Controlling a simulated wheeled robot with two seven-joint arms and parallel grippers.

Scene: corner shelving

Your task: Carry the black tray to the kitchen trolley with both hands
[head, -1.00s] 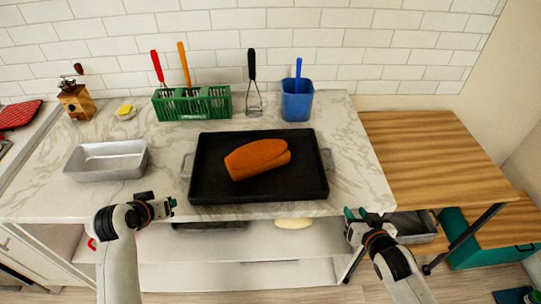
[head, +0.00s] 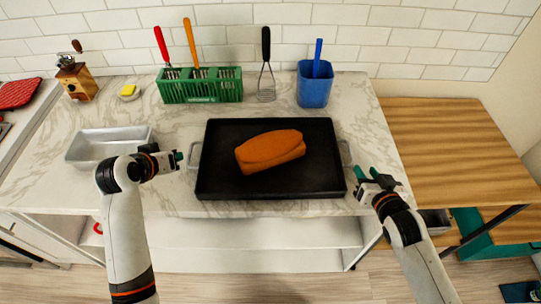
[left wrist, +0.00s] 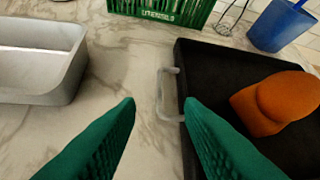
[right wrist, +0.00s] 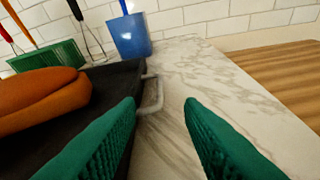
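The black tray (head: 225,180) lies flat on the marble counter with an orange-brown loaf (head: 270,151) on it. It has a grey wire handle at each short side. My left gripper (head: 180,160) is open beside the tray's left handle (left wrist: 163,95), which shows between and beyond its green fingers in the left wrist view. My right gripper (head: 366,176) is open beside the right handle (right wrist: 152,95), which shows ahead of its fingers in the right wrist view. Neither gripper touches the tray. A wooden-topped unit (head: 440,150), perhaps the kitchen trolley, stands right of the counter.
A metal pan (head: 85,155) sits left of my left gripper. A green basket (head: 200,90) with utensils, a whisk (head: 266,80) and a blue container (head: 314,90) stand behind the tray. The wooden top is clear.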

